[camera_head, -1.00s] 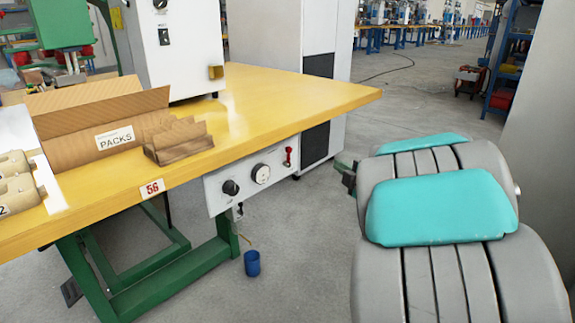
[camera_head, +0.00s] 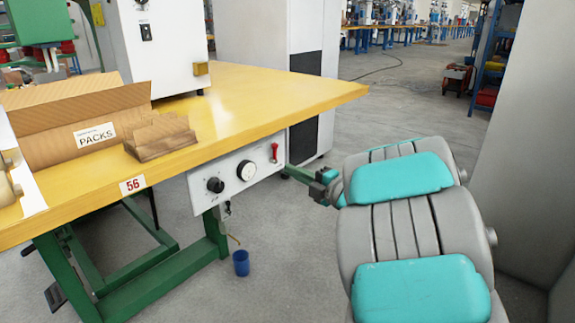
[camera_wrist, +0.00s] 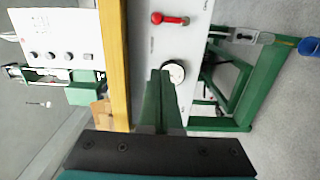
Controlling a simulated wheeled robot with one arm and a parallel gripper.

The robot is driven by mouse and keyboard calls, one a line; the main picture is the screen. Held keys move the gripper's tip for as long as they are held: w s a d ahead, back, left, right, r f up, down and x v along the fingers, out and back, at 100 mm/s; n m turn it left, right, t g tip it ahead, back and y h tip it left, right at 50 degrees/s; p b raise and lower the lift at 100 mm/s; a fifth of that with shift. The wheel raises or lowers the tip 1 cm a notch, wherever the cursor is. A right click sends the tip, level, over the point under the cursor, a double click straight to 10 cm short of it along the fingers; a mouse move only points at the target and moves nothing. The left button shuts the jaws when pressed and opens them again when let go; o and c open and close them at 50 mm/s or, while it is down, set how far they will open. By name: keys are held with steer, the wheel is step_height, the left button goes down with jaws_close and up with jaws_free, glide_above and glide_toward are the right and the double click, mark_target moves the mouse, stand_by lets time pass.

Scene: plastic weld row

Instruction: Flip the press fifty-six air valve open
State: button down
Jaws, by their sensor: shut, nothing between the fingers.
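The press fifty-six air valve is a small red lever (camera_head: 274,152) on the white control panel (camera_head: 204,198) under the yellow table's front edge. In the wrist view the red lever (camera_wrist: 170,19) lies near the top, to the side of a round gauge (camera_wrist: 173,73). My gripper (camera_head: 318,188) is to the right of the panel in the head view, apart from the lever. In the wrist view my gripper (camera_wrist: 160,74) is shut and empty, its fingertips in front of the panel near the gauge.
The yellow table (camera_head: 262,90) carries a cardboard box marked PACKS (camera_head: 60,150) and a "56" label (camera_head: 132,185). A black knob (camera_head: 215,185) sits on the panel. A blue cup (camera_head: 241,263) stands on the floor below. A grey wall (camera_head: 530,150) rises at right.

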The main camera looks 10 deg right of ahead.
mark_target(274, 153)
steer(key=w+a, duration=0.1)
steer(key=w, duration=0.2)
steer(key=w+a, duration=0.1)
steer(key=w, duration=0.2)
steer(key=w+a, duration=0.1)
steer(key=w, duration=0.2)
steer(key=shift+w, duration=0.2)
steer(key=shift+w+d, duration=0.45)
steer(key=shift+w, duration=0.05)
steer(key=shift+a, duration=0.1)
